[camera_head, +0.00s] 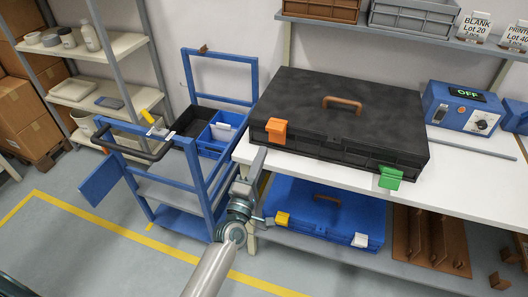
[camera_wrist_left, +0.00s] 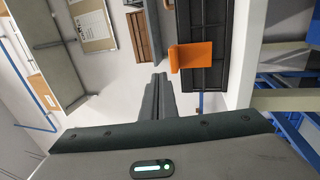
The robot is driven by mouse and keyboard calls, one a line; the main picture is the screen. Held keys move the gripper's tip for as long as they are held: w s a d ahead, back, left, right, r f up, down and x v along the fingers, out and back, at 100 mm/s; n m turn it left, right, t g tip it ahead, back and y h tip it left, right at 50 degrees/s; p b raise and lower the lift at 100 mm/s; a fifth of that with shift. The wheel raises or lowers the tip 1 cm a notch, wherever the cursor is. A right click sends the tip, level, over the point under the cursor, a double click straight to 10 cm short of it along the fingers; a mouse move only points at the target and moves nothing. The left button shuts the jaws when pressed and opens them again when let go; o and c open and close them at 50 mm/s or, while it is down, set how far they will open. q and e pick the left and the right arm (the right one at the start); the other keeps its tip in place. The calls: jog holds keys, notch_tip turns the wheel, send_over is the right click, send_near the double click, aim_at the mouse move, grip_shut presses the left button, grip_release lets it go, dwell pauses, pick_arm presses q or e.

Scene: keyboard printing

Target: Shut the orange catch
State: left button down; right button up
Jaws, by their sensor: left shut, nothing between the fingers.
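The orange catch (camera_head: 276,130) is on the front edge of the black case (camera_head: 345,105), near its left corner. The case lid is down. In the left wrist view the orange catch (camera_wrist_left: 195,54) shows as a flat plate with a narrow lip, just right of my fingertips. My left gripper (camera_head: 259,160) is shut and empty, a little below and left of the catch in the head view. Its fingers (camera_wrist_left: 157,80) look apart from the catch. I cannot tell exactly how far the catch stands out. My right gripper is not in view.
A green catch (camera_head: 390,177) sits at the case's front right. The white bench (camera_head: 455,180) carries the case and a blue device (camera_head: 462,107) reading OFF. A blue case (camera_head: 325,212) lies on the shelf below. A blue trolley (camera_head: 205,190) stands close left of my arm.

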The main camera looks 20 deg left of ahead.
pick_arm(q)
jog(key=shift+s+a+b, duration=0.1)
jog(key=shift+s+b, duration=0.4)
jog(key=shift+s, duration=2.1)
